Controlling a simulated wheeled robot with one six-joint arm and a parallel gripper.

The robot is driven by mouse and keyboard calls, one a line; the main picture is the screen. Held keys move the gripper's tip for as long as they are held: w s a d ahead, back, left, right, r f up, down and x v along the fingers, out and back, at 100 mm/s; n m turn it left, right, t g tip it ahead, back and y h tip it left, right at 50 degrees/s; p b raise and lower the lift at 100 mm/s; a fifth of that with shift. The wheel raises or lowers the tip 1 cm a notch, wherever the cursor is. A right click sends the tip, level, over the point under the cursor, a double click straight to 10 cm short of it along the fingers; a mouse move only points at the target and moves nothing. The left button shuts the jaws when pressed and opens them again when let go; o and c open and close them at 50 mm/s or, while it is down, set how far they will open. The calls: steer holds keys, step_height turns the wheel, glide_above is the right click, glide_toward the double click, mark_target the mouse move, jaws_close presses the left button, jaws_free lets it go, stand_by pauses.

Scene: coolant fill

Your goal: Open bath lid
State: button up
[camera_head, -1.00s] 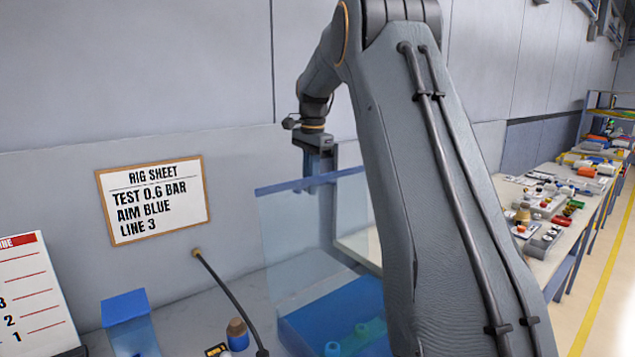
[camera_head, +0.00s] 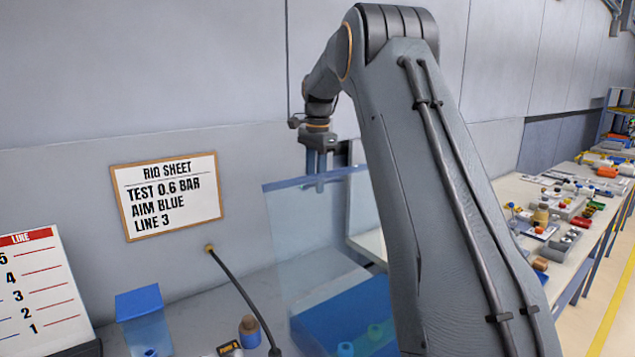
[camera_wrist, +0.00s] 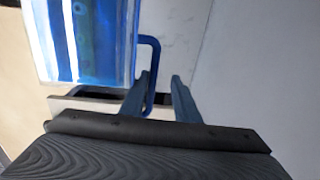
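The bath (camera_head: 345,310) is a blue tank on the bench, partly hidden by my arm. Its lid (camera_head: 300,230), a clear bluish panel, stands upright above it. My gripper (camera_head: 318,186) points down at the lid's top edge. In the wrist view a blue translucent body (camera_wrist: 85,40) fills the upper left, and a blue loop handle (camera_wrist: 152,60) joins its right side. The gripper (camera_wrist: 160,78) also shows there with its two fingers apart. The handle passes between them, close to the left finger; contact cannot be told.
A rig sheet (camera_head: 170,195) hangs on the wall. A blue-topped container (camera_head: 140,305), a brown-capped bottle (camera_head: 250,330) and a black hose (camera_head: 240,290) are left of the bath. A numbered board (camera_head: 40,290) stands far left. A cluttered bench (camera_head: 560,215) runs along the right.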

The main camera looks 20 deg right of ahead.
steer(key=shift+s+f, duration=0.15)
steer(key=shift+f, duration=0.05)
stand_by(0.4)
steer(key=shift+r, duration=0.1)
steer(key=shift+s+d+r+b, duration=0.15)
steer(key=shift+r+b, duration=0.6)
steer(key=shift+r, duration=1.15)
steer(key=shift+s+a+r+b, duration=0.1)
steer(key=shift+r+b, duration=0.65)
steer(key=shift+r, duration=1.15)
